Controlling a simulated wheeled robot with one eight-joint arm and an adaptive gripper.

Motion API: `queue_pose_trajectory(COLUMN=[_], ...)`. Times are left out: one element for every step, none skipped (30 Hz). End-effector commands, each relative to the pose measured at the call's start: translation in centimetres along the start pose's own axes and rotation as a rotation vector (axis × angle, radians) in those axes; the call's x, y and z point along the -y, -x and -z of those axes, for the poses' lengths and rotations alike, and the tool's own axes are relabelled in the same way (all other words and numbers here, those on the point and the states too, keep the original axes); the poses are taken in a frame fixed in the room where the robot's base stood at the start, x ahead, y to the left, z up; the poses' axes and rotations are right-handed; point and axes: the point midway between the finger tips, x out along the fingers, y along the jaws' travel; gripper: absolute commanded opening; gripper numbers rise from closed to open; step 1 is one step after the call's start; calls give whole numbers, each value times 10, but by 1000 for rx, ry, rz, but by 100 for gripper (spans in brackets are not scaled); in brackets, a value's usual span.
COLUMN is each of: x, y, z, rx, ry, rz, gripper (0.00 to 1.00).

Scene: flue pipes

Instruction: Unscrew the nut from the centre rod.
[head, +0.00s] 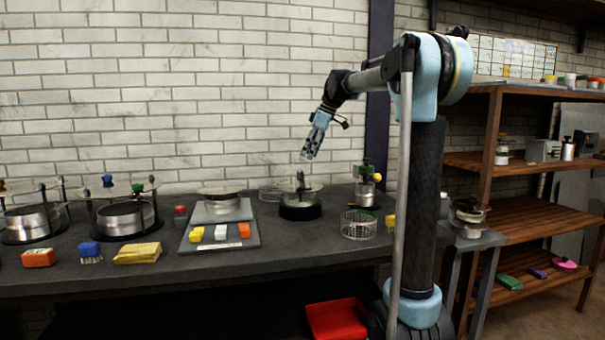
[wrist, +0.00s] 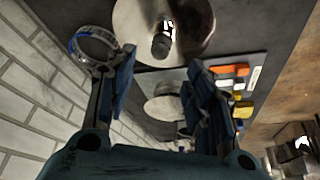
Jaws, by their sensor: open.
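A pale round plate (head: 313,188) sits on a dark round base (head: 300,211) on the bench. A short centre rod with a dark nut (head: 300,182) rises from the plate. In the wrist view the plate (wrist: 135,25) is at the top, with the dark nut (wrist: 161,45) on its rod near the middle. My gripper (head: 308,156) is above the plate, tilted down, apart from the nut. In the wrist view my gripper (wrist: 162,60) is open and empty, and the nut appears beyond the gap between the fingertips. The nut's threads are too small to see.
A wire basket (head: 358,226) and a small stand with green and yellow knobs (head: 367,180) are to the right. A grey tray (head: 215,243) with colored blocks is left. Two larger round devices (head: 125,215) stand further left. The brick wall is close behind.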

Motion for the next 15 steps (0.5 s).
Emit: queue_pose_trajectory(x=[0, 0, 0, 0, 0, 0, 0, 0, 0, 0, 0, 0, 0, 0, 0], y=[-8, -13, -20, -24, -29, -36, -40, -45, -51, -56, -60, -65, -68, -72, -76], z=[0, 0, 0, 0, 0, 0, 0, 0, 0, 0, 0, 0, 0, 0, 0], rx=[0, 0, 0, 0, 0, 0, 0, 1, 1, 1, 1, 1, 1, 1, 1], ry=[1, 1, 1, 1, 1, 1, 1, 1, 1, 1, 1, 1, 1, 1, 1], rz=[0, 0, 0, 0, 1, 1, 1, 1, 1, 1, 0, 0, 0, 0, 0], gripper=[48, 48, 48, 48, 48, 48, 48, 48, 48, 48, 48, 48, 48, 48, 48])
